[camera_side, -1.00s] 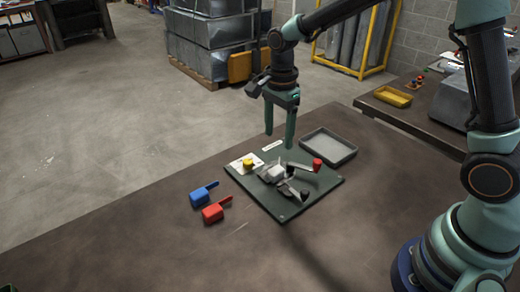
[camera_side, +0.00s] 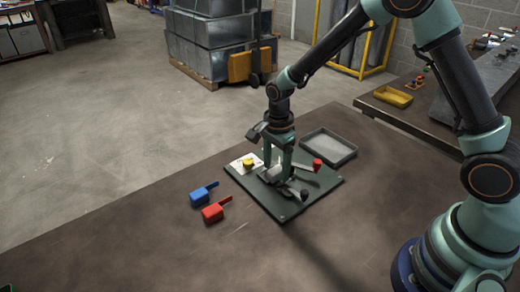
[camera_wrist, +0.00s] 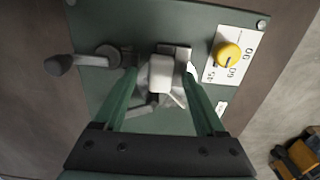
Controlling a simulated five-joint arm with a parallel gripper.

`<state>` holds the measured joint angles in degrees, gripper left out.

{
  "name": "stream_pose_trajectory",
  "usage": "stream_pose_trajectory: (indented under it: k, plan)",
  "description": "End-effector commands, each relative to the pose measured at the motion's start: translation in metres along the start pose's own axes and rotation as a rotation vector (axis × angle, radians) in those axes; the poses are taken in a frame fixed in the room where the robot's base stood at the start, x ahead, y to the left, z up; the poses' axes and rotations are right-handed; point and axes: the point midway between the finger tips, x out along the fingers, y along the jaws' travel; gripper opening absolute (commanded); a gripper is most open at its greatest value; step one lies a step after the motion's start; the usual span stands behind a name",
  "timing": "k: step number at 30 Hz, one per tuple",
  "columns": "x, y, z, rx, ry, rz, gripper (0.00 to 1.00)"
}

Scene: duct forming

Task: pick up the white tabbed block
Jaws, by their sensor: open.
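The white tabbed block (camera_wrist: 160,74) sits in a grey metal fixture on a dark green plate (camera_wrist: 97,28). It also shows, partly hidden by my fingers, in the side view (camera_side: 268,174). My gripper (camera_wrist: 160,80) is open, pointing down over the fixture. In the wrist view, one finger is on the block's left and one on its right, with gaps showing between. In the side view my gripper (camera_side: 277,169) is low over the plate. Whether the fingertips reach the block's height is hard to tell.
A red-knobbed lever (camera_side: 317,165) stands right of the fixture. A yellow knob (camera_wrist: 229,54) is on a white dial panel. A blue tabbed block (camera_side: 198,198) and a red tabbed block (camera_side: 212,213) lie left of the plate. An empty grey tray (camera_side: 328,145) lies behind.

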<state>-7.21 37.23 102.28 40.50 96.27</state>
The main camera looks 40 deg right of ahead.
Motion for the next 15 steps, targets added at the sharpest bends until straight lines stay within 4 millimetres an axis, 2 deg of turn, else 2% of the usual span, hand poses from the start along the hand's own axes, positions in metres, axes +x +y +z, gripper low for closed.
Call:
stream_pose_trajectory:
  k: [3,4,8,9,10,15]
  plan:
    - [-0.0003,-0.0002,-0.0001,0.000,0.000,0.000,0.72]
    - [-0.0003,-0.0002,-0.0001,0.000,0.000,0.000,0.69]
    - [-0.0005,-0.0002,-0.0001,0.000,0.000,0.000,0.19]
    - [-0.0005,-0.0002,-0.0001,0.000,0.000,0.000,0.04]
    - [-0.0005,-0.0001,-0.0001,0.000,0.000,0.000,0.00]
    - [-0.0007,-0.0003,-0.0001,0.000,0.000,-0.001,0.00]
